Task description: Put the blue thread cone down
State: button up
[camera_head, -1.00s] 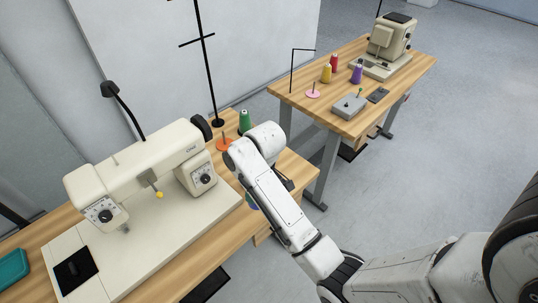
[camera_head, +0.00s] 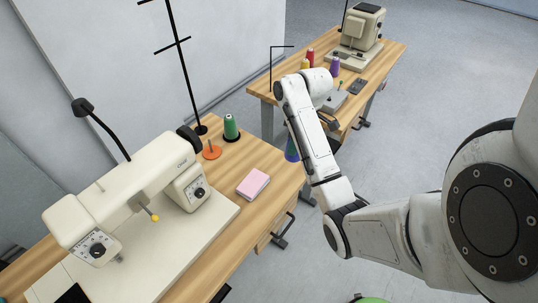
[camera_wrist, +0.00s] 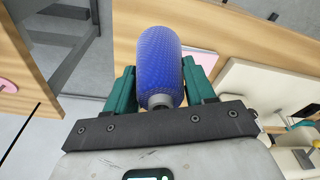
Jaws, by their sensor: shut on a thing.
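The blue thread cone (camera_wrist: 158,62) is between the green fingers of my gripper (camera_wrist: 160,85), which is shut on it, in the wrist view. In the head view a blue part of the cone (camera_head: 292,150) shows left of my forearm, past the right edge of the near table (camera_head: 275,160). My arm hides most of the gripper there. An orange spool stand (camera_head: 212,152) with a bare pin is on the near table, left of the cone. A green thread cone (camera_head: 231,128) stands on a black base beside it.
A cream sewing machine (camera_head: 150,200) fills the near table's left; a pink pad (camera_head: 253,184) lies right of it. The far table (camera_head: 262,92) holds red (camera_head: 311,56), yellow (camera_head: 305,64) and purple (camera_head: 335,66) cones and another machine (camera_head: 360,35). Floor shows between the tables.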

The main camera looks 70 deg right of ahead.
jog(key=shift+w+d+f+b, duration=0.5)
jog(key=shift+w+d+f, duration=0.25)
jog(key=shift+w+f, duration=1.05)
jog(key=shift+w+d+f+b, duration=0.5)
jog(key=shift+w+d+f, duration=0.25)
jog(key=shift+w+f, duration=1.1)
jog(key=shift+w+d+f+b, duration=0.65)
jog(key=shift+w+f, duration=0.7)
jog(key=shift+f, duration=0.85)
jog(key=shift+f, duration=0.2)
jog(key=o, duration=1.1)
jog(key=shift+o, duration=0.2)
jog(key=shift+r, duration=0.1)
